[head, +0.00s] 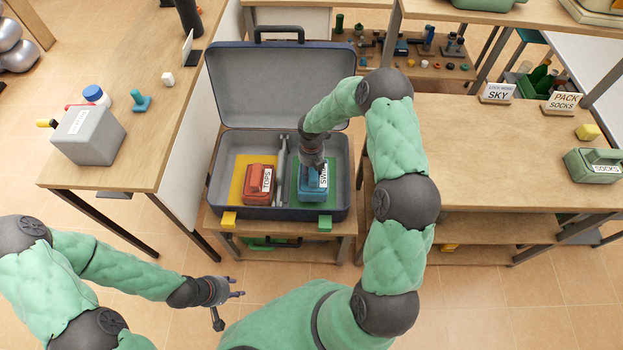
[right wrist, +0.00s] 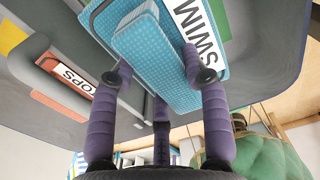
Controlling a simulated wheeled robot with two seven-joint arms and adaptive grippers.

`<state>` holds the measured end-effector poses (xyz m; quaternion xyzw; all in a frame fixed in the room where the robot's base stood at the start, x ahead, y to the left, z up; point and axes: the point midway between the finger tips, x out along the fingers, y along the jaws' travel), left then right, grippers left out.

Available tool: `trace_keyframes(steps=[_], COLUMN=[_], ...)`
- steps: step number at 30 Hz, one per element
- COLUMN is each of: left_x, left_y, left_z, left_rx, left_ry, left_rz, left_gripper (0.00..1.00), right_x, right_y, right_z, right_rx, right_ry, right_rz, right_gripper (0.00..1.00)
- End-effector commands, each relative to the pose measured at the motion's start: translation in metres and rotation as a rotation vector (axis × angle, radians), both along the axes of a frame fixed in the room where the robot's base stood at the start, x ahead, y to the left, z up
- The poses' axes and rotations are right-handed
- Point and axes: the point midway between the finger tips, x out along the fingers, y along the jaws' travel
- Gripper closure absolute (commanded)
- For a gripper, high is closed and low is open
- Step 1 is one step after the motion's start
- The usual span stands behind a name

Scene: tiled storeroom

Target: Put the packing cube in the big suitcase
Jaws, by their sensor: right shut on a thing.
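The open big suitcase (head: 280,213) stands on a low stand, its lid tipped back. A blue packing cube labelled SWIM (head: 312,186) is in its right compartment, over a green patch. My right gripper (head: 313,166) reaches down from above and is shut on this cube; the right wrist view shows its fingers around the blue cube (right wrist: 155,62). A red cube labelled TOPS (head: 258,184) sits in the left compartment on a yellow patch. My left gripper (head: 228,296) is empty over the floor, its fingers apart. Whether the blue cube touches the suitcase floor I cannot tell.
A grey bin (head: 88,137) and a teal item (head: 140,101) stand on the left table. The right table holds a green SOCKS cube (head: 594,165), a yellow block (head: 587,132) and signs reading SKY and PACK SOCKS (head: 562,101). A divider (head: 281,165) splits the suitcase.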

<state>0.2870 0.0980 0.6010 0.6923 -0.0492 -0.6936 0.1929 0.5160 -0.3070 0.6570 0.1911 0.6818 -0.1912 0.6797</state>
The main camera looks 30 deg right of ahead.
Motion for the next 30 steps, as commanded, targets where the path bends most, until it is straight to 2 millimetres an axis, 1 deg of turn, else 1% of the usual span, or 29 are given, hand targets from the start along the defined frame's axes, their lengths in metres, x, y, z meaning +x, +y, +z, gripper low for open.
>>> trace_keyframes(steps=[5,9,11,19,23,24,26,27,30], left_x=[0.000,0.000,0.000,0.000,0.000,0.000,0.000,0.000,0.000], left_y=[0.000,0.000,0.000,0.000,0.000,0.000,0.000,0.000,0.000], left_z=[-0.009,-0.020,-0.023,-0.021,-0.023,-0.023,-0.022,-0.022,-0.022], left_rx=[0.000,0.000,0.000,0.000,0.000,0.000,0.000,0.000,0.000], left_ry=[0.000,0.000,0.000,0.000,0.000,0.000,0.000,0.000,0.000], left_rz=[0.000,0.000,0.000,0.000,0.000,0.000,0.000,0.000,0.000], left_gripper=[0.60,0.60,0.60,0.60,0.60,0.60,0.60,0.60,0.60], right_x=[0.001,0.001,0.001,0.001,0.001,0.001,0.001,0.001,0.001], right_y=[-0.001,-0.001,-0.001,-0.001,-0.001,-0.001,-0.001,-0.001,-0.001], right_z=[-0.019,-0.042,-0.047,-0.047,-0.051,-0.051,-0.051,-0.051,-0.051], right_rx=[0.000,-0.001,-0.001,-0.001,-0.001,0.000,0.000,0.000,-0.001], right_ry=[-0.002,-0.001,-0.002,-0.004,-0.003,-0.002,-0.002,-0.002,-0.002], right_rz=[0.000,-0.003,-0.003,-0.002,-0.002,-0.002,-0.002,-0.002,-0.002], right_gripper=[1.00,1.00,1.00,1.00,1.00,0.51,0.34,0.30,0.30])
